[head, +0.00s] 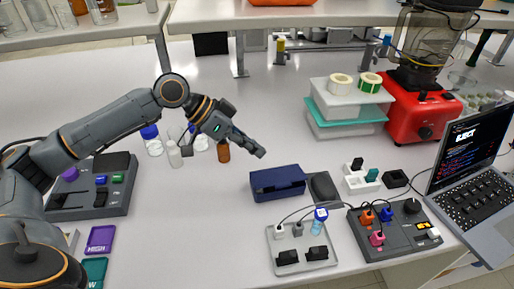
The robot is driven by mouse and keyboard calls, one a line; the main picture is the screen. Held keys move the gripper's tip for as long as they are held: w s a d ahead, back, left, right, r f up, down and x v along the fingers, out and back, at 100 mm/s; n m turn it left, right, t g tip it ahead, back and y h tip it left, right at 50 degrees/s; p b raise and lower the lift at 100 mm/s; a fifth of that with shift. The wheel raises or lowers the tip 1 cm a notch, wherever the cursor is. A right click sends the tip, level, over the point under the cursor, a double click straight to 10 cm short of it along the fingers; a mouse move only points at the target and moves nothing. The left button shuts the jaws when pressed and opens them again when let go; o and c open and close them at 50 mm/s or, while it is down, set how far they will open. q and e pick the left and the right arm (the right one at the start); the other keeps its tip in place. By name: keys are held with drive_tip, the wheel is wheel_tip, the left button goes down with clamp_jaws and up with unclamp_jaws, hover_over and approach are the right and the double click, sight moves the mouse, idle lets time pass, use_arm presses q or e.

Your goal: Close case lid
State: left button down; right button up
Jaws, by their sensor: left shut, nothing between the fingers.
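A dark blue case (277,184) lies on the white bench near the middle of the head view. I cannot tell for sure how its lid stands. A dark grey rounded piece (324,187) lies right against its right end; whether it is joined to the case is unclear. My left gripper (261,152) is shut and empty. It is in the air above and behind the case's left part, apart from it, fingers pointing down to the right. My right gripper is not in view.
Small bottles, one of them brown (223,151), stand behind my left gripper. A metal plate with cables (302,262) and a grey control box (398,235) lie in front and right. A laptop (470,175) and red blender (423,117) stand right.

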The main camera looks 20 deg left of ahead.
use_arm(q)
drive_tip(key=p, duration=0.2)
hover_over(287, 184)
drive_tip(key=a, duration=0.3)
wheel_tip(287, 184, down, 5)
drive_tip(key=shift+s+r, duration=0.1)
drive_tip(key=shift+s, duration=0.05)
drive_tip(key=f, duration=0.2)
drive_tip(key=shift+s+d+f, duration=0.1)
drive_tip(key=shift+s+f, duration=0.15)
drive_tip(key=shift+f, duration=0.05)
drive_tip(key=shift+s+f+p, duration=0.2)
drive_tip(key=shift+f+p, duration=0.1)
drive_tip(key=shift+f, duration=0.25)
drive_tip(key=shift+d+f, duration=0.1)
drive_tip(key=shift+f, duration=0.1)
